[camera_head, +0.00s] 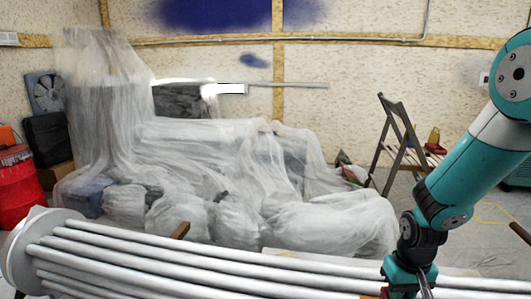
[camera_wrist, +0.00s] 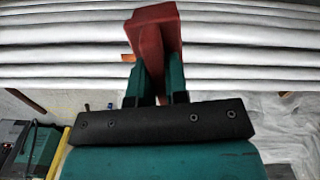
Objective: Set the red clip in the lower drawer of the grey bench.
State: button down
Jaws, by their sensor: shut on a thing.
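The red clip (camera_wrist: 155,28) shows at the top middle of the wrist view, a dull red block that narrows towards my fingers. My gripper (camera_wrist: 157,70) is shut on it, with one green finger on either side. In the head view my gripper (camera_head: 412,284) is at the bottom right, cut by the frame edge, and the clip cannot be made out there. I cannot make out the grey bench or its lower drawer in either view.
Long pale pipes (camera_head: 200,260) with a round end plate run across the front; pale bars (camera_wrist: 60,55) also cross the wrist view. Sheeted objects (camera_head: 225,170) fill the middle. Open floor shows at right.

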jog(key=r+p, duration=0.2)
jog(key=p, duration=0.2)
jog(key=s+r+p, duration=0.1)
jog(key=r+p, duration=0.2)
jog(key=p, duration=0.1)
jog(key=r+p, duration=0.3)
jog(key=p, duration=0.2)
jog(key=shift+s+r, duration=0.15)
jog(key=shift+r, duration=0.1)
jog(key=p, duration=0.1)
jog(key=r+p, duration=0.1)
jog(key=p, duration=0.1)
jog(key=shift+s+r, duration=0.15)
jog(key=shift+s, duration=0.15)
